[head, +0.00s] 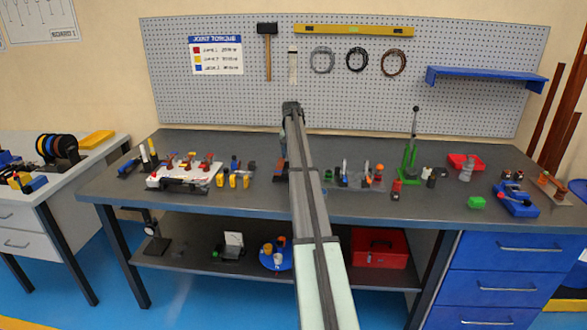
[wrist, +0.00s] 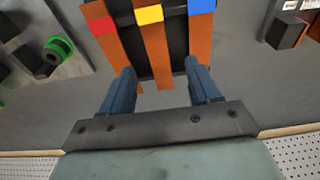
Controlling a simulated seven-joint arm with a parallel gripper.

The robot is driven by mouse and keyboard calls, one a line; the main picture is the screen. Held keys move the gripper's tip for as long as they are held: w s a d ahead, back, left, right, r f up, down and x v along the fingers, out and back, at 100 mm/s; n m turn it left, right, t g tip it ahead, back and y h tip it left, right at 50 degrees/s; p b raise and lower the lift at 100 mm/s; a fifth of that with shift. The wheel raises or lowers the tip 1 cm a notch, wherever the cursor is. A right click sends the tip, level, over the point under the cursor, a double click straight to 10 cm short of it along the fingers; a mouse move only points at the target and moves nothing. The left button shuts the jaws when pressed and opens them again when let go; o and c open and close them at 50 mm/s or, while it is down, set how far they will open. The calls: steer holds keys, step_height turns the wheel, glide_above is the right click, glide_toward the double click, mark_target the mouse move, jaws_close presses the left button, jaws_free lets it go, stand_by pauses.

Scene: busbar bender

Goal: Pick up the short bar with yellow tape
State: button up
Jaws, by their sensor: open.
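In the wrist view a copper-coloured bar with yellow tape (wrist: 155,45) lies between a bar with red tape (wrist: 103,26) and a bar with blue tape (wrist: 201,26). The bars lie across a black holder (wrist: 178,45), and their far ends are cut off by the frame, so their full lengths cannot be told. My gripper (wrist: 161,74) is open and empty. Its dark blue fingers stand apart, with the near end of the yellow-taped bar lying between them in the picture; the height gap cannot be told. In the head view my arm hides most of this spot.
In the wrist view a green-and-black round part (wrist: 57,52) is at the left and a dark block (wrist: 286,32) at the right. In the head view, a white fixture (head: 185,178) stands left on the grey bench (head: 250,203) and a green lever press (head: 410,160) right.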

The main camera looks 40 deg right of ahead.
steer(key=f, duration=0.4)
steer(key=shift+w+d+f, duration=0.1)
steer(key=shift+d+f, duration=0.1)
steer(key=shift+d, duration=0.2)
jaws_close()
